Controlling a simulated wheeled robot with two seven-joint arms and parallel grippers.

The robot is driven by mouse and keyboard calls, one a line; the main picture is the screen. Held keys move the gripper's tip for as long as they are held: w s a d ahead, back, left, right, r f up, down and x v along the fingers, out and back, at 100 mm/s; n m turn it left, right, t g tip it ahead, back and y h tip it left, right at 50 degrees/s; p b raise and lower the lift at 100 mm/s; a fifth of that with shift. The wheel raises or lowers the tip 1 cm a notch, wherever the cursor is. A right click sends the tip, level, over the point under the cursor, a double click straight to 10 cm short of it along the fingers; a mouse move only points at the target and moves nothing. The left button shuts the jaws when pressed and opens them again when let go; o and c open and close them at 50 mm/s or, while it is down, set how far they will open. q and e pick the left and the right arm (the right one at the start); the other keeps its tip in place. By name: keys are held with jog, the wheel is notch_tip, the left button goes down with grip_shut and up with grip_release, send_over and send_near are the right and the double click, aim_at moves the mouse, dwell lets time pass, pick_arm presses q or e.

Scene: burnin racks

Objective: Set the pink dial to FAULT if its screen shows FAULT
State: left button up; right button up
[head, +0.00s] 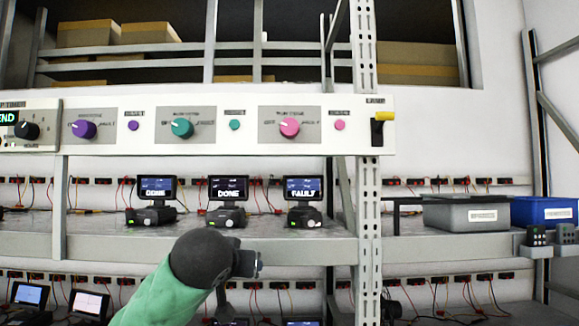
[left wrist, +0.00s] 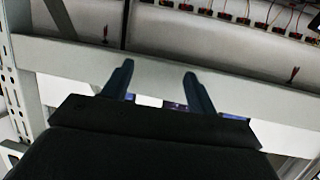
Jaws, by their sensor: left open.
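The pink dial (head: 289,126) is on the white control panel (head: 215,145) near its right end. Its light mark seems to point to the upper left; the small lettering around it is too blurred to read fully. The screen below it (head: 303,187) reads FAULT. A small pink button (head: 340,125) sits right of the dial. My left gripper (head: 258,264) is low in the head view, below the dial and in front of the shelf edge. In the left wrist view its two fingers (left wrist: 156,82) are apart with nothing between them. My right gripper is out of view.
Purple (head: 84,129), teal (head: 182,128) and black (head: 27,131) dials share the panel. Two other screens (head: 157,187) (head: 228,187) read DONE. A yellow-handled lever (head: 383,117) is at the panel's right end. A rack post (head: 368,210) and grey bin (head: 466,213) stand to the right.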

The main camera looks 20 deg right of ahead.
pick_arm(q)
jog(key=s+d+r+t, duration=0.1)
jog(key=s+d+r, duration=0.15)
jog(key=r, duration=0.65)
jog(key=s+d+r+t, duration=0.1)
jog(key=s+d+r, duration=0.15)
jog(key=r, duration=0.55)
jog(key=t, duration=0.2)
send_near(290, 126)
jog(key=shift+m, duration=0.4)
jog(key=p+x, duration=0.2)
jog(key=x, duration=0.2)
jog(key=p+x, duration=0.2)
jog(key=x, duration=0.2)
jog(key=shift+w+r, duration=0.1)
jog(key=shift+r, duration=0.1)
jog(key=shift+w+d+f+p, duration=0.1)
jog(key=shift+w+p, duration=0.25)
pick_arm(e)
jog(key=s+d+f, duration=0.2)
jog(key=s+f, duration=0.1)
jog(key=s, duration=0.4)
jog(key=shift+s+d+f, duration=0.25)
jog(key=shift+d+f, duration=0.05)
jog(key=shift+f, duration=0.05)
pick_arm(q)
jog(key=c, duration=1)
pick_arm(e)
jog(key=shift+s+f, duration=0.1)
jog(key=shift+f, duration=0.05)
